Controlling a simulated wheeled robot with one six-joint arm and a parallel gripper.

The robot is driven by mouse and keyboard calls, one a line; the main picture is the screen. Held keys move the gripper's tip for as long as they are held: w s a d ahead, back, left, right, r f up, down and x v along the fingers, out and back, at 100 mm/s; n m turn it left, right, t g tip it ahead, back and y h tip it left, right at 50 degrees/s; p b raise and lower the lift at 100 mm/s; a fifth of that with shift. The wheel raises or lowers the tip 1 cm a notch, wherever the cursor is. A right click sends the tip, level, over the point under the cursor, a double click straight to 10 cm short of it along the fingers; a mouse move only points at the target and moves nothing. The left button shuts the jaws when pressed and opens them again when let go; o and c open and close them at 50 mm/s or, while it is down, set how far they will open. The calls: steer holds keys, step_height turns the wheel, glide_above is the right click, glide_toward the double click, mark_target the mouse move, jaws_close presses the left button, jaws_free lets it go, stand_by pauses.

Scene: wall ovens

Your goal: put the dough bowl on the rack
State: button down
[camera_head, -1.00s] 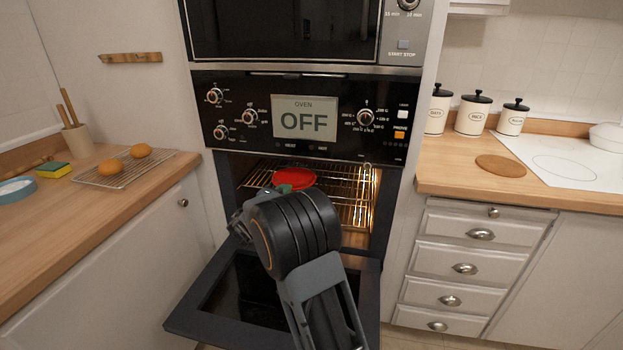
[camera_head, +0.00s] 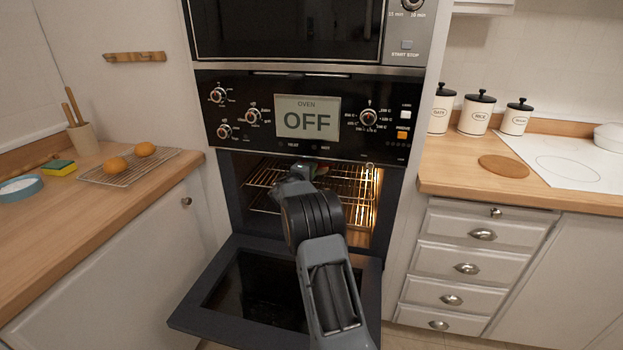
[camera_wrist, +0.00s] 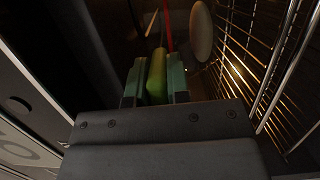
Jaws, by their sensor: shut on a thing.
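My gripper (camera_wrist: 157,80) is shut on a slim green piece (camera_wrist: 157,72) between its teal fingertips. A thin red edge (camera_wrist: 168,30) shows just beyond the green piece in the wrist view. I cannot tell whether the two are joined, or whether they belong to the dough bowl. A pale oval thing (camera_wrist: 201,30) shows beside them. In the head view my arm reaches into the open oven and hides most of what is held. The wire rack (camera_head: 345,190) spans the lit oven, and it also shows in the wrist view (camera_wrist: 250,70) to the right of my gripper.
The oven door (camera_head: 215,305) hangs open below the cavity. The left counter has a wire tray (camera_head: 105,178) with two orange-brown round things, a sponge (camera_head: 60,170) and a blue dish (camera_head: 20,187). Canisters (camera_head: 475,115) and a hob stand at right.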

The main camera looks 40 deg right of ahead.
steer(key=shift+w+d+r, duration=0.1)
steer(key=shift+d+r, duration=0.1)
steer(key=shift+d, duration=0.1)
steer(key=shift+f, duration=1.75)
steer(key=shift+f+b, duration=0.2)
steer(key=shift+b, duration=0.15)
steer(key=c, duration=1.1)
jaws_free()
